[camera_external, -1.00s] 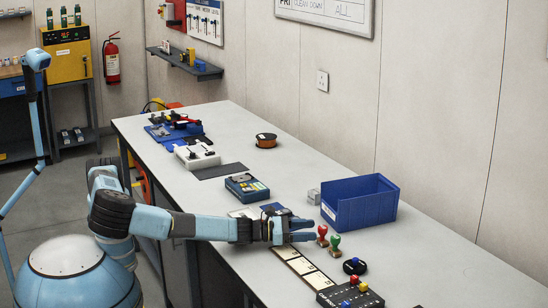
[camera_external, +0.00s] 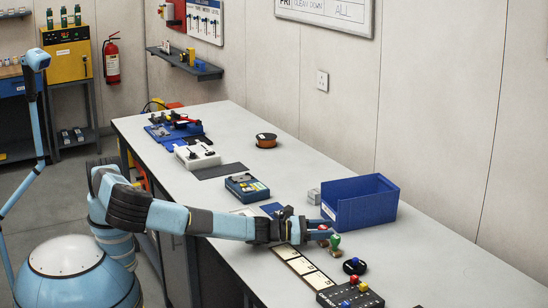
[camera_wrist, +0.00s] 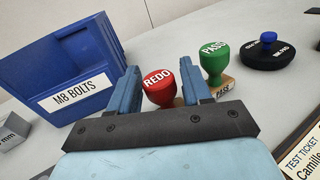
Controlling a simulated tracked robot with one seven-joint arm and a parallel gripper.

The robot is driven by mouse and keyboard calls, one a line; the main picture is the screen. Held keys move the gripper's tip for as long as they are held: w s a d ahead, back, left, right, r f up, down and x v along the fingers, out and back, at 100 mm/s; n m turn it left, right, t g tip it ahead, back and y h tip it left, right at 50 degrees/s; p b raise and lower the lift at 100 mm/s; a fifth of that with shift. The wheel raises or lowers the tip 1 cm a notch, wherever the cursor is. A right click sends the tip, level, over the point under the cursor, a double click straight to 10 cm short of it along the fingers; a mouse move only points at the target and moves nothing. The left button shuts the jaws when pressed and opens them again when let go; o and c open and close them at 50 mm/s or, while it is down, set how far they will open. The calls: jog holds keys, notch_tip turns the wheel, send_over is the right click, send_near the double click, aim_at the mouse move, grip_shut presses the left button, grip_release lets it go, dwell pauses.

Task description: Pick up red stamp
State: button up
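The red stamp (camera_wrist: 158,87), marked REDO, stands upright between the two fingers of my gripper (camera_wrist: 160,90) in the wrist view. The fingers are open, one on each side of its round handle, and a gap seems to show beside the right finger. Its base is mostly hidden by my gripper. In the external view my gripper (camera_external: 318,230) is low over the bench, and its fingers partly cover the red stamp (camera_external: 323,228).
A green PASS stamp (camera_wrist: 214,60) stands close to the right of my right finger. A blue M8 BOLTS bin (camera_wrist: 62,70) is close on the left. A round black ink pad (camera_wrist: 266,54) lies further right. Test tickets (camera_external: 300,265) lie on the bench in front.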

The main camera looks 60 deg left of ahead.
jog(key=c, duration=0.8)
